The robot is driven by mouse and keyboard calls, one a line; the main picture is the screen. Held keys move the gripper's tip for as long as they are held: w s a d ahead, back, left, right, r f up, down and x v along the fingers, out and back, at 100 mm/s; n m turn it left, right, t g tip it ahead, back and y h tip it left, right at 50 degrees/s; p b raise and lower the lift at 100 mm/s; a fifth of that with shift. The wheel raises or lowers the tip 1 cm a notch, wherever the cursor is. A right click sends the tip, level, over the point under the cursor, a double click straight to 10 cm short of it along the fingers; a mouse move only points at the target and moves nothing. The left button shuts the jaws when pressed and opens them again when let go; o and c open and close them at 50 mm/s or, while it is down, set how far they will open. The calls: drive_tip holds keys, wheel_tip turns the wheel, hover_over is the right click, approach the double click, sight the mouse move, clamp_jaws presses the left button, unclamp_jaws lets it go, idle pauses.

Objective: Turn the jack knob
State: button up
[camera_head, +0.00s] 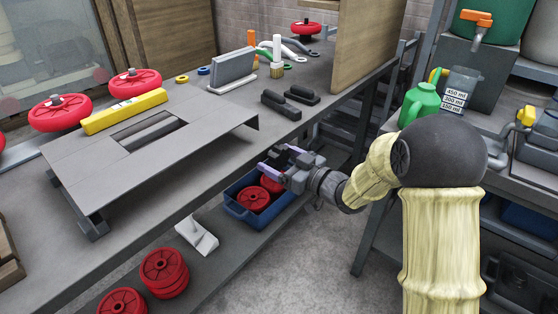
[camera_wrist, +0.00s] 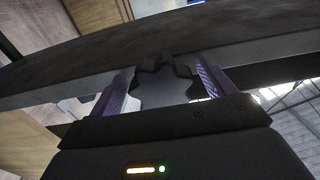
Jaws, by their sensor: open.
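A dark, lobed knob (camera_wrist: 163,84), which looks like the jack knob, sits between my two purple fingers in the wrist view. It is close to the grey edge of the bench. My gripper (camera_head: 273,160) is open, with one finger on each side of the knob; I cannot tell whether either finger touches it. In the head view my gripper is at the bench's front edge, above a blue crate, and I cannot make out the knob there.
The blue crate (camera_head: 238,214) below holds red wheels. A rack with a green can (camera_head: 420,104) stands at right. Floor between is partly clear.

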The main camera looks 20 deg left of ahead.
drive_tip(key=shift+w+a, duration=0.1)
drive_tip(key=shift+a, duration=0.1)
drive_tip(key=shift+c, duration=0.2)
drive_tip(key=c, duration=0.9)
drive_tip(key=shift+d, duration=0.1)
drive_tip(key=shift+n+b, duration=0.3)
